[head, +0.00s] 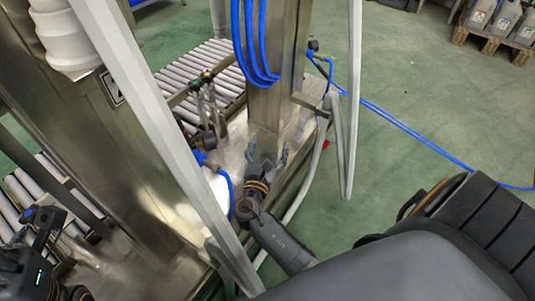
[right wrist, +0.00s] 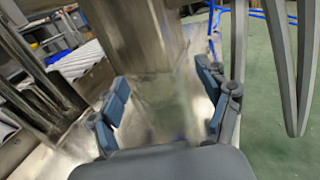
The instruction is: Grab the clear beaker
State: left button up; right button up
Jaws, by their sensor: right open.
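My right gripper (head: 267,153) is open at the foot of a steel column, above a metal surface. Its two blue-grey fingers stand well apart in the right wrist view (right wrist: 166,105). Between and beyond them is a faint, blurred, greenish see-through patch (right wrist: 167,108) against the steel; I cannot tell whether it is the clear beaker or a reflection. No beaker can be made out for sure in the head view. My left gripper (head: 44,222) is at the lower left, dark and partly cut off; its jaws are unclear.
The steel column (head: 270,95) carries looped blue hoses (head: 250,45). Grey frame bars (head: 150,100) cross in front of my right arm's space. Roller conveyors (head: 205,75) lie behind and at left. Green floor (head: 420,110) is open at right, with containers on a pallet (head: 490,40).

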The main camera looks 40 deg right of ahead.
jog(key=c, duration=1.2)
